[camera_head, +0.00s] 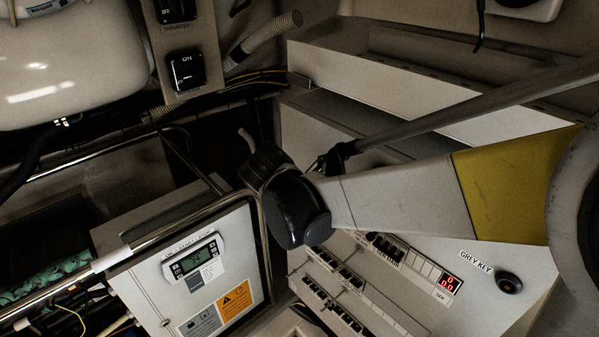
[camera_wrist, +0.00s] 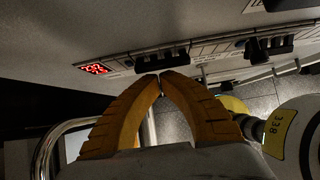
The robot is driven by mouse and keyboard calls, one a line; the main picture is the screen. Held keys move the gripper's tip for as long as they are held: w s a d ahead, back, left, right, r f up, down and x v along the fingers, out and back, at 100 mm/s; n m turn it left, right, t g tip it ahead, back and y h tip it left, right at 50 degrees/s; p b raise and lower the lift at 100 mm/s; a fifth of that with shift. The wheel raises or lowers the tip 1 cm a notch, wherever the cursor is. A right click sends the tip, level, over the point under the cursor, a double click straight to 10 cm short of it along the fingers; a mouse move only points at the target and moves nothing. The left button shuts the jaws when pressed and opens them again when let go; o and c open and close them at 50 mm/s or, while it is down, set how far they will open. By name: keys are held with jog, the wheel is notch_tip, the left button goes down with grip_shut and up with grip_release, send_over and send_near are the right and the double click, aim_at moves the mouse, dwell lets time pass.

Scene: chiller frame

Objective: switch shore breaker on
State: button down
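The breaker panel (camera_head: 410,262) is a light sloping board with rows of black breaker switches. In the head view its top row has a black breaker group (camera_head: 385,246) beside a red-lit display (camera_head: 450,284). The wrist view shows the display (camera_wrist: 95,69), a black breaker group (camera_wrist: 160,62) and another black group (camera_wrist: 268,48). I cannot read which is the shore breaker or tell its position. My gripper (camera_wrist: 161,78) has orange fingers with their tips together and nothing visible between them. The tips appear just in front of the nearer breaker group; contact cannot be told. The head view hides the fingers.
A grey box (camera_head: 190,270) with a small screen stands left of the panel, with a metal rail (camera_head: 90,268) in front. Two black rotary switches (camera_head: 185,70) are up left. My arm crosses above the panel.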

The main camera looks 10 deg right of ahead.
jog(key=shift+r, duration=0.1)
jog(key=shift+r+p, duration=0.6)
jog(key=shift+r, duration=0.1)
